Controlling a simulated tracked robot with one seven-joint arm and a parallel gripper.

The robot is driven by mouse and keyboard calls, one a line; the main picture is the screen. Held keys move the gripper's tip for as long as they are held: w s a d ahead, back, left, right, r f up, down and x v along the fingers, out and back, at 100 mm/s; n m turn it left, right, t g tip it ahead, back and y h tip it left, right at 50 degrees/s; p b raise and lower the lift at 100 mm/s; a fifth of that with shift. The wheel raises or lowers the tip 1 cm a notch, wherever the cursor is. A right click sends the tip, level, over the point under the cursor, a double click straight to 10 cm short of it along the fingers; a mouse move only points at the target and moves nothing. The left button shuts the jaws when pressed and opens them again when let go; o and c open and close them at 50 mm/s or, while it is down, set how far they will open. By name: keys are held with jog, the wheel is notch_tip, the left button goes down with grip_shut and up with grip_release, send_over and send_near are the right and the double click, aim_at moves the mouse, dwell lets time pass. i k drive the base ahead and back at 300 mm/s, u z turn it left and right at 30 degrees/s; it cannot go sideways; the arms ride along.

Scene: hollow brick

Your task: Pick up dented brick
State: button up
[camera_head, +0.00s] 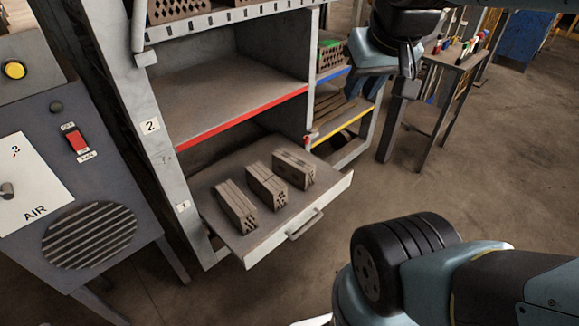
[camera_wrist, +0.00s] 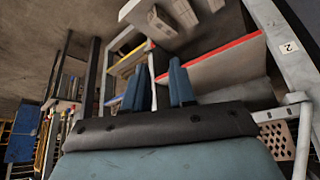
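Three grey-brown hollow bricks lie apart in a row on a pulled-out drawer (camera_head: 288,228): a left one (camera_head: 234,205), a middle one (camera_head: 266,186) and a right one (camera_head: 294,168). The middle brick's outline looks uneven, like a dent, but it is too small to be sure. In the wrist view the bricks show near the top edge, one with its holes facing me (camera_wrist: 158,20). My gripper (camera_wrist: 158,75) has its two blue fingers apart with nothing between them. It is away from the bricks. The head view shows my blue-and-black wrist at the upper right, its fingertips unclear.
The drawer belongs to a metal rack with a red-edged shelf (camera_head: 235,105) above it. More holed bricks (camera_head: 180,8) stand on the top shelf. A grey control cabinet (camera_head: 75,180) stands left. A small tool table (camera_head: 450,75) is at the back right.

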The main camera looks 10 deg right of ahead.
aim_at(298, 171)
jog(key=u, duration=1.15)
jog(key=k, duration=1)
jog(key=z, duration=1.3)
jog(key=i, duration=1)
